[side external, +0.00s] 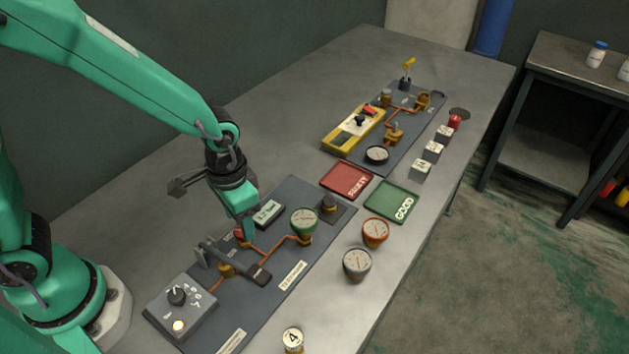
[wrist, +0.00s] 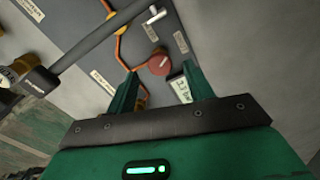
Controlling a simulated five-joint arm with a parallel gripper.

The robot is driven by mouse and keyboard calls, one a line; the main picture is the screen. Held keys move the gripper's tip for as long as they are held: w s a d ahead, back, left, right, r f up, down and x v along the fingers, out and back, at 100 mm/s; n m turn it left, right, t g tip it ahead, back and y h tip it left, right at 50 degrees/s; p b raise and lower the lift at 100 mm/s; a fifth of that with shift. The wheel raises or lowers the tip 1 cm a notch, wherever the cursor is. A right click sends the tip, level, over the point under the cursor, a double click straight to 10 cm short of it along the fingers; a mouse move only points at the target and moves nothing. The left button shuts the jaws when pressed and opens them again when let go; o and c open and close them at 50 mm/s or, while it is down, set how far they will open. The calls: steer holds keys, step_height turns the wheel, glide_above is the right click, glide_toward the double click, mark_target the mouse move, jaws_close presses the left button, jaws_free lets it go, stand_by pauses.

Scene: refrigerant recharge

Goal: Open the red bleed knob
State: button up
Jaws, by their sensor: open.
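The red bleed knob (wrist: 160,63) is round with a pale line on its top, and sits on an orange pipe on the grey panel. In the wrist view it shows between and just beyond the tips of my open green gripper (wrist: 158,71). I cannot tell whether the fingers touch it. In the side view, the knob (side external: 239,233) shows only in part beside my gripper (side external: 248,234), which points down at the near panel (side external: 300,190). The gripper holds nothing.
A grey lever with a black handle (side external: 259,276) stands close to the knob. A small display (side external: 267,213), green gauge (side external: 304,221) and dial box (side external: 180,303) are on the panel. Loose gauges (side external: 357,263) stand to the right. Red (side external: 346,179) and green (side external: 391,200) trays lie beyond.

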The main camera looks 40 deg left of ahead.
steer(key=shift+f, duration=1.25)
steer(key=c, duration=1)
